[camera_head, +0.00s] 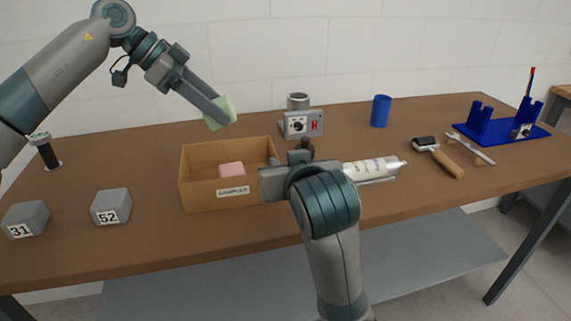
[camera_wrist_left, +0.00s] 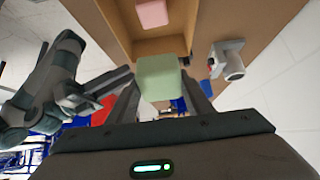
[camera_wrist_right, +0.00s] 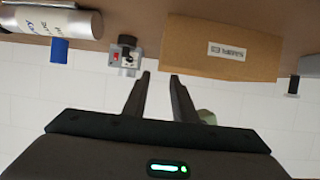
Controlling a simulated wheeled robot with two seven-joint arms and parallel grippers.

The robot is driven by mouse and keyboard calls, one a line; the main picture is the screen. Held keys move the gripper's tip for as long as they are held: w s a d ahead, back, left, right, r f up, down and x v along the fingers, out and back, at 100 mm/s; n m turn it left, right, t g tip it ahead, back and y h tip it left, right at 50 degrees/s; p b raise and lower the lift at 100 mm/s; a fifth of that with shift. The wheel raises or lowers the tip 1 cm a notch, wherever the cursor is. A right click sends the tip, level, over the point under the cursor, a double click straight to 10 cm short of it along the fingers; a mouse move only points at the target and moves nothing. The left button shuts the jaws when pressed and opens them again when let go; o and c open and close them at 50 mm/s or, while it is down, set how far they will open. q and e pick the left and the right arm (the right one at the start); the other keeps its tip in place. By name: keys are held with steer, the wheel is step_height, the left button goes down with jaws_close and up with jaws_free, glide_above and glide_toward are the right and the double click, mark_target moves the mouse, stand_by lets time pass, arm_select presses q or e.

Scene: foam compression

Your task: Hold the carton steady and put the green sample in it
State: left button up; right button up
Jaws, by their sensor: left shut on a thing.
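The open brown carton (camera_head: 238,195) stands on the table with a pink block (camera_head: 231,169) inside; both also show in the left wrist view. My left gripper (camera_head: 219,112) is shut on the green sample (camera_head: 224,113) and holds it above the carton's far side. The green sample fills the jaws in the left wrist view (camera_wrist_left: 158,79). My right gripper (camera_wrist_right: 160,76) is open, its fingers apart with nothing visible between them. It is close to the carton's right front corner in the head view; I cannot tell whether it touches the carton (camera_wrist_right: 222,50).
Grey blocks marked 31 (camera_head: 26,220) and 52 (camera_head: 111,207) stand left of the carton. A grey device (camera_head: 302,124) stands behind it. A white tube (camera_head: 372,168), blue cup (camera_head: 381,111), roller (camera_head: 440,157) and blue rack (camera_head: 500,128) are to the right.

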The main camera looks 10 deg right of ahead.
mark_target(277, 157)
steer(key=x, duration=1.1)
steer(key=shift+w+f, duration=0.25)
steer(key=shift+w, duration=0.1)
jaws_close()
